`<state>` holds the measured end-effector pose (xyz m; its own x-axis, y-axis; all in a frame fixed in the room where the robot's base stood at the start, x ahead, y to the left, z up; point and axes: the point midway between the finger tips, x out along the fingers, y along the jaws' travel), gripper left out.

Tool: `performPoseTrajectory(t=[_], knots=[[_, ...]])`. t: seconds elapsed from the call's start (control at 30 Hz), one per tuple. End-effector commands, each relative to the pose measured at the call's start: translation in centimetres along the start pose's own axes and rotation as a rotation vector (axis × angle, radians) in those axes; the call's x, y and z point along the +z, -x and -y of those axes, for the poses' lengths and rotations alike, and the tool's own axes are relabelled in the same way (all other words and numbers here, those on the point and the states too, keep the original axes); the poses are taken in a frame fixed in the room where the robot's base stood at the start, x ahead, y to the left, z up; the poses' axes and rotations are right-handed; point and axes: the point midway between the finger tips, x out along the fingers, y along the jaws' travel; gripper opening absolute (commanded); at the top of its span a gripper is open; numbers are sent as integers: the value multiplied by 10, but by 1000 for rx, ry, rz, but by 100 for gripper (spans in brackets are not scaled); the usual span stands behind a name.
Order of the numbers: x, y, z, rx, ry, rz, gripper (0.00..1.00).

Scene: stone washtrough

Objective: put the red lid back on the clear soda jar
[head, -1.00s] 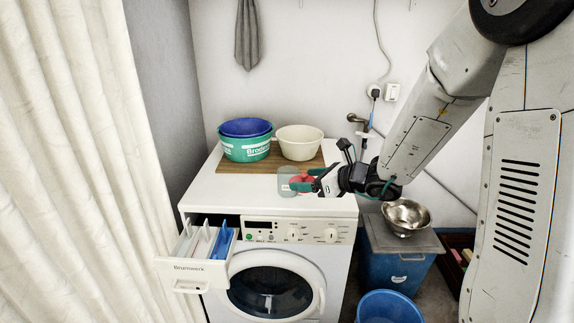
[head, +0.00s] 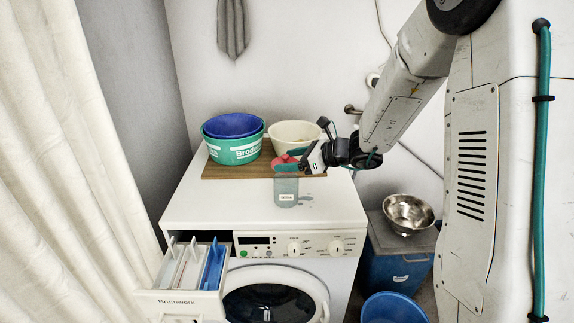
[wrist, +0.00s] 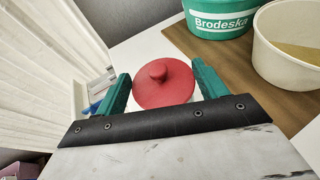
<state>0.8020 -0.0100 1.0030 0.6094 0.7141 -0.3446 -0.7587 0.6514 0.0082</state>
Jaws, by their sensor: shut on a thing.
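The red lid (head: 283,161), a round disc with a knob, is held by my gripper (head: 290,163). In the wrist view the lid (wrist: 164,84) sits knob up between the two green fingers (wrist: 162,88). The clear soda jar (head: 286,190), with a small white label, stands upright on the white washing machine top. In the head view the lid and a finger show just above the jar's upper end. The finger hides part of the lid and the jar's rim; I cannot tell whether lid and jar touch.
A wooden board (head: 222,171) behind bears nested blue (head: 232,125) and green (head: 236,151) tubs and a cream bowl (head: 295,133). The detergent drawer (head: 178,303) is pulled out at the front left. A metal bowl (head: 408,213) stands lower right. The machine top left of the jar is clear.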

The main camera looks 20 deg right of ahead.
Motion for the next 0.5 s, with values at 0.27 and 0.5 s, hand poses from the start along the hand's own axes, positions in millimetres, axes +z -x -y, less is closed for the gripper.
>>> performPoseTrajectory(t=[0.27,0.5], knots=[[-22,-8,2,-2,-5,-2,50],[-33,-12,2,-2,0,0,50]])
